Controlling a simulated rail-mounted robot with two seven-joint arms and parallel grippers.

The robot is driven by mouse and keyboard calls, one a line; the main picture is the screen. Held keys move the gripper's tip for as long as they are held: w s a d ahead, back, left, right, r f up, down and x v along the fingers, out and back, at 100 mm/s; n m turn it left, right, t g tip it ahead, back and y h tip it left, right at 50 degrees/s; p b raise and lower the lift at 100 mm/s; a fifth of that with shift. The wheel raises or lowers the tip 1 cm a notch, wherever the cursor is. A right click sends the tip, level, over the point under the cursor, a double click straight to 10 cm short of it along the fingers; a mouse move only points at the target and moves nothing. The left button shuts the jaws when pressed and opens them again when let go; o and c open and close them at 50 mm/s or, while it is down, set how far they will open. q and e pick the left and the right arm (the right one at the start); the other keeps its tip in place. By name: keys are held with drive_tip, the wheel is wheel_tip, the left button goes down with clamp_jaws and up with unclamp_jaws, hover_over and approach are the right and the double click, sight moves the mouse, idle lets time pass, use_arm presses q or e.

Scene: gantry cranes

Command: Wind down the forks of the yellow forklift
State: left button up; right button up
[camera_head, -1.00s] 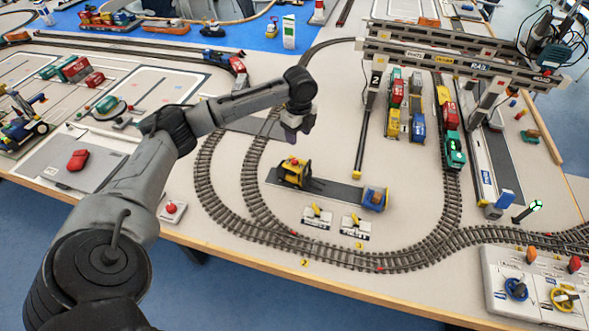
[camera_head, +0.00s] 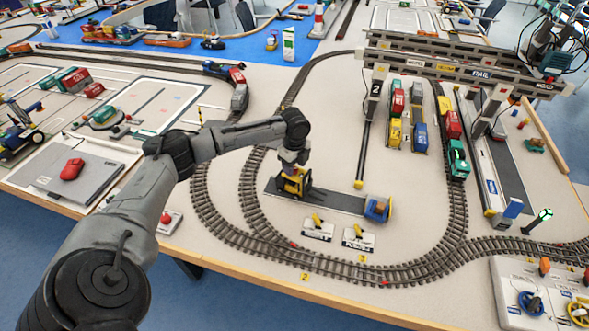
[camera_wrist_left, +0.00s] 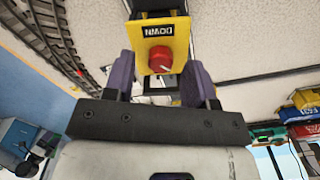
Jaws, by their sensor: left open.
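The yellow forklift (camera_head: 292,186) stands at the left end of a dark strip (camera_head: 335,202) inside the track loop. My left gripper (camera_head: 293,163) is right above it, pointing down, and covers its top. In the left wrist view, a yellow panel (camera_wrist_left: 178,35) of the forklift carries a lettered label, seen upside down, and a round red knob (camera_wrist_left: 159,58). The open purple fingers of my left gripper (camera_wrist_left: 160,75) are on either side of the knob, with gaps visible. The forks are too small to tell their height. My right gripper is out of view.
A blue box with a brown load (camera_head: 377,208) is at the strip's right end. Two small white signs with yellow levers (camera_head: 318,230) stand in front. Curved track (camera_head: 250,205) runs around the forklift. The grey gantry crane (camera_head: 455,70) stands at the back right.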

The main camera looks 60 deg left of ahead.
use_arm(q)
drive_tip(key=shift+f, duration=0.6)
